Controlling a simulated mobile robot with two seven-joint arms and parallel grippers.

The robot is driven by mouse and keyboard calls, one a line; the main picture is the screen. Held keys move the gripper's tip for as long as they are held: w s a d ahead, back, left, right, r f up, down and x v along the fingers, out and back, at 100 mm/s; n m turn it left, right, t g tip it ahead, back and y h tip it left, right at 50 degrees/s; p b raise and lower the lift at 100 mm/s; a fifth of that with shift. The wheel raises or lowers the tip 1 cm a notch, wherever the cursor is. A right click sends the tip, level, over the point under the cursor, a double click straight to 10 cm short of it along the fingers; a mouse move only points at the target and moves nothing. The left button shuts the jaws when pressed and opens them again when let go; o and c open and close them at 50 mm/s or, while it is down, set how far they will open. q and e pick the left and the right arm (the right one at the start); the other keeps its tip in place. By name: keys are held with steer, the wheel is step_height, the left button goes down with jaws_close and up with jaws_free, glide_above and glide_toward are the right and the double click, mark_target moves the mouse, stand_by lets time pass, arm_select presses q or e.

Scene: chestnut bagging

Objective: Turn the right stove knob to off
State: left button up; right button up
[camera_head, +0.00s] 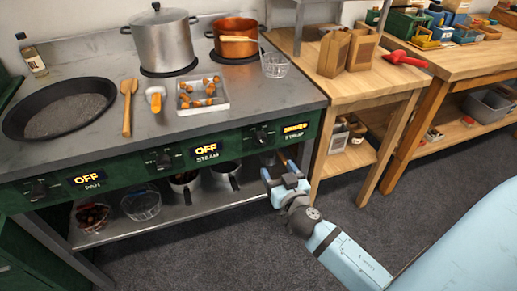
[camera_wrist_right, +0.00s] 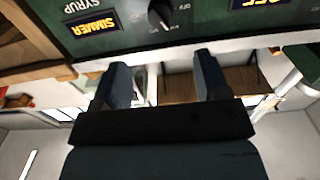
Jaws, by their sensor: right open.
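The right stove knob (camera_head: 260,136) is a dark knob on the green front panel, beside a lit display (camera_head: 295,128) above the word SYRUP. In the right wrist view the picture is upside down. There the knob (camera_wrist_right: 160,15) shows at the top and the display (camera_wrist_right: 92,30) reads SIMMER. My right gripper (camera_head: 284,180) is in front of the stove, below the knob and slightly right of it. In the wrist view its two fingers (camera_wrist_right: 162,70) are apart with nothing between them, and the knob is beyond the fingertips, roughly midway across. My left gripper is not in view.
The middle knob (camera_head: 164,160) and left knob (camera_head: 38,190) have displays reading OFF. A copper pot (camera_head: 236,50) and a steel pot (camera_head: 160,45) stand on the burners. A lower shelf (camera_head: 160,220) holds bowls. A wooden table (camera_head: 345,90) stands close on the right.

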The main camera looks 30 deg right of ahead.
mark_target(263, 144)
steer(key=x, duration=1.2)
steer(key=shift+w, duration=0.15)
steer(key=c, duration=0.9)
